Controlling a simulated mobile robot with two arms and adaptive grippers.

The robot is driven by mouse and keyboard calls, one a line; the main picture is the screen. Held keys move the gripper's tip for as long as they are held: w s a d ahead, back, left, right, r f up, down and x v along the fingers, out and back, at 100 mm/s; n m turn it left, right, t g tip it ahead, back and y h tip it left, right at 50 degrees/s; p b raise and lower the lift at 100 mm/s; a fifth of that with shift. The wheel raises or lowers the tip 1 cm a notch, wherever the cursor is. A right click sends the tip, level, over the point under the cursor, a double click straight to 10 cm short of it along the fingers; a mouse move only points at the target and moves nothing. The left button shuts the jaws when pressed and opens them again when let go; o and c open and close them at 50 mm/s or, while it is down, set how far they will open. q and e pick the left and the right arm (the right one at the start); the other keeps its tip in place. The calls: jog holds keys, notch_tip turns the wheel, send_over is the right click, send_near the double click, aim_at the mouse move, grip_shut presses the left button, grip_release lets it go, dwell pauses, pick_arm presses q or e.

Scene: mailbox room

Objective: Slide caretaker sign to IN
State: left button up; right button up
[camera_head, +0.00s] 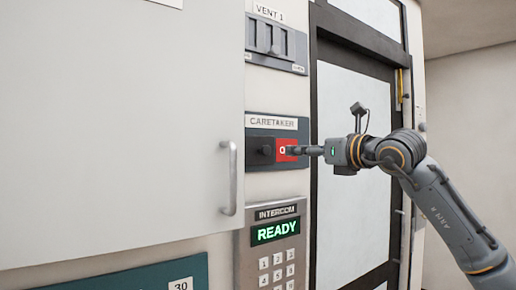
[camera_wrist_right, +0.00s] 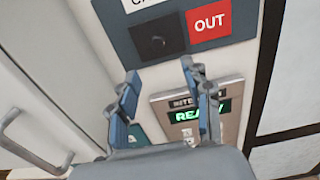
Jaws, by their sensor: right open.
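The caretaker sign (camera_head: 277,139) is a dark wall panel with a white CARETAKER label above it. A dark slider plate with a small knob (camera_head: 262,150) covers its left part, and a red field (camera_head: 286,145) shows on the right. In the right wrist view the red field reads OUT (camera_wrist_right: 209,26), and the dark slider (camera_wrist_right: 158,40) is left of it. My right gripper (camera_head: 291,150) points at the sign and overlaps the red field in the head view. In the wrist view its fingers (camera_wrist_right: 160,85) are apart and empty, below the slider. My left gripper is not in view.
An intercom (camera_head: 272,245) showing READY sits below the sign, and a VENT 1 panel (camera_head: 276,42) above. A large pale cabinet door (camera_head: 120,120) with a handle (camera_head: 229,178) stands left of the sign. A dark-framed glass door (camera_head: 352,190) is to the right.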

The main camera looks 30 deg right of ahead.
jog(key=p, duration=0.3)
send_near(267, 150)
jog(key=w+p, duration=0.1)
jog(key=w, duration=0.2)
jog(key=w+p, duration=0.2)
jog(key=w, duration=0.2)
jog(key=shift+w+a+r, duration=0.15)
jog(key=shift+w+r, duration=0.05)
jog(key=shift+w, duration=0.05)
jog(key=shift+w+a+p, duration=0.1)
jog(key=shift+w+p, duration=0.2)
jog(key=shift+w, duration=0.3)
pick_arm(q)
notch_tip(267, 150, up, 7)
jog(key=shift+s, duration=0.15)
pick_arm(e)
jog(key=shift+w+f, duration=0.15)
jog(key=shift+w, duration=0.05)
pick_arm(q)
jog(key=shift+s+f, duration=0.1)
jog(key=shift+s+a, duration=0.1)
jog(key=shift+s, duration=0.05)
pick_arm(e)
grip_shut()
